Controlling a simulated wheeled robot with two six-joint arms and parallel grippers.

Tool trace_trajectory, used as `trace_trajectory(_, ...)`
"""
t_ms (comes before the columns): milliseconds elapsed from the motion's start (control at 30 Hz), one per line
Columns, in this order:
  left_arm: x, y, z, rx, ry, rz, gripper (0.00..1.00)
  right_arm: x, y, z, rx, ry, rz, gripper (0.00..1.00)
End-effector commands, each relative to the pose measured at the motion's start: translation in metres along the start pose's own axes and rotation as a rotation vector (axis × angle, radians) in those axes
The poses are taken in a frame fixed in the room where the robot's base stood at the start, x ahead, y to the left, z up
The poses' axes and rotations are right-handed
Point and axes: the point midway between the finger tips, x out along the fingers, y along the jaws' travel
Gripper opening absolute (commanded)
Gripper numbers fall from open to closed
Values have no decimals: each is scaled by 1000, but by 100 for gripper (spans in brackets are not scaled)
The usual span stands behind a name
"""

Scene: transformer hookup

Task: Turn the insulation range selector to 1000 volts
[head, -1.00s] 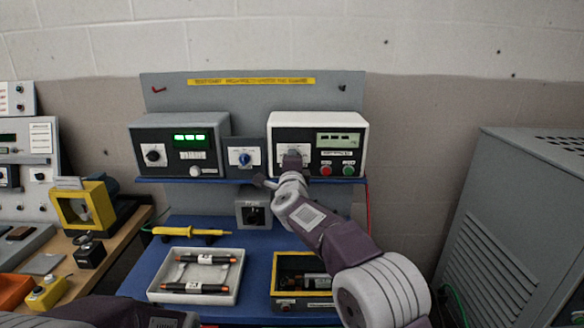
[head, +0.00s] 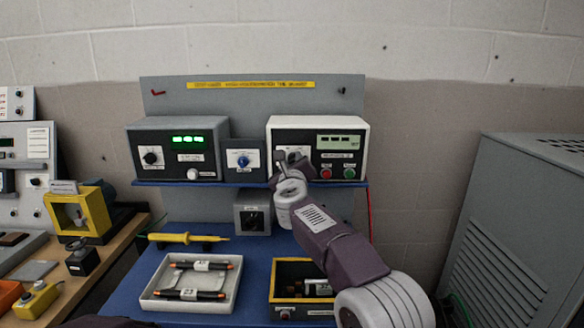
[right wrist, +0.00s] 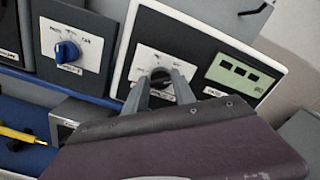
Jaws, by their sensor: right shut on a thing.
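The insulation tester is a white-framed box with a dark face (head: 358,132) on the shelf's right half. Its range selector is a dark round knob (right wrist: 161,75) on a white label plate, seen in the right wrist view. My right gripper (head: 290,163) is at this knob and mostly hides it in the head view. In the right wrist view its two grey fingers (right wrist: 164,84) are shut on the knob, one on each side. The range marks are too small to read. My left gripper is out of view.
A blue-knobbed switch box (head: 243,160) stands close left of the tester, then a grey unit with a green display (head: 188,139). Red (head: 325,173) and green buttons (head: 349,173) sit right of my gripper. A yellow probe (head: 175,238) and white tray (head: 232,292) lie below.

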Motion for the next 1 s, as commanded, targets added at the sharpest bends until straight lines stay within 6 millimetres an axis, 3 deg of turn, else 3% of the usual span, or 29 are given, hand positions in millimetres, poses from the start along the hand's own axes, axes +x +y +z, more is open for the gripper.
trace_trajectory(500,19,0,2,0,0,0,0,1,2,-5,429,6,3,0)
trace_trajectory(1000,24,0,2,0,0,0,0,1,2,-5,604,9,3,0)
